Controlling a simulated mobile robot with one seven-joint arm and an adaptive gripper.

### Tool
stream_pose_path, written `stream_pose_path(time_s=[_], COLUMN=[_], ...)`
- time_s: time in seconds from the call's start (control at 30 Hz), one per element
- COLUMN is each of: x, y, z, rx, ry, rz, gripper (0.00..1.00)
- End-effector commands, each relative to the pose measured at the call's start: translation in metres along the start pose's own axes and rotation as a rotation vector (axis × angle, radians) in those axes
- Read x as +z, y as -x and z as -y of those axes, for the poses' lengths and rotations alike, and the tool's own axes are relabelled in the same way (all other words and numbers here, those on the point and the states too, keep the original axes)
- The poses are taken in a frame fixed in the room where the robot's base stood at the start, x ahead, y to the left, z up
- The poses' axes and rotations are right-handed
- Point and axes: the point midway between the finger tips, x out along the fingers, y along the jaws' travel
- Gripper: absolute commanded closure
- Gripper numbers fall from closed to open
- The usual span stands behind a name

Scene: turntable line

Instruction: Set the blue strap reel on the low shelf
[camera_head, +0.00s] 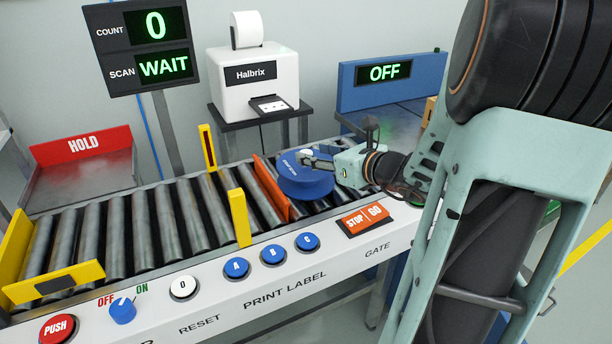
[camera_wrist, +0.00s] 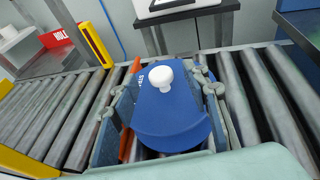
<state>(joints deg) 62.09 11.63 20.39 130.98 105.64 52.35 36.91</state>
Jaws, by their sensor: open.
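The blue strap reel (camera_head: 303,184) lies on the roller conveyor, just right of the orange gate bar (camera_head: 271,187). In the wrist view the blue reel (camera_wrist: 172,118) fills the middle, with a white knob on top. My gripper (camera_head: 314,161) is at the reel from its right side. In the wrist view my gripper (camera_wrist: 172,80) is open, with one finger on either side of the reel. I cannot tell whether the fingers touch it. I cannot make out the low shelf for certain in either view.
The conveyor front (camera_head: 215,301) carries buttons and a STOP/GO plate (camera_head: 365,219). Yellow posts (camera_head: 239,218) stand along the rollers. A label printer (camera_head: 253,82) stands behind, a red HOLD tray (camera_head: 82,146) at back left, and a blue OFF panel (camera_head: 392,80) at back right. The left rollers are empty.

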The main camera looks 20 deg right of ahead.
Motion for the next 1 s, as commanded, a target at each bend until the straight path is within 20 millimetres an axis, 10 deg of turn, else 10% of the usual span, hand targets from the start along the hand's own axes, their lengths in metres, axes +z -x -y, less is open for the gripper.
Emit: stream_pose_path(time_s=[0.57, 1.0], x=[-0.004, -0.004], y=[-0.043, -0.042], z=[-0.001, -0.001], rx=[0.0, 0.001], ry=[0.0, 0.001], rz=[-0.001, -0.001], gripper=[0.58, 1.0])
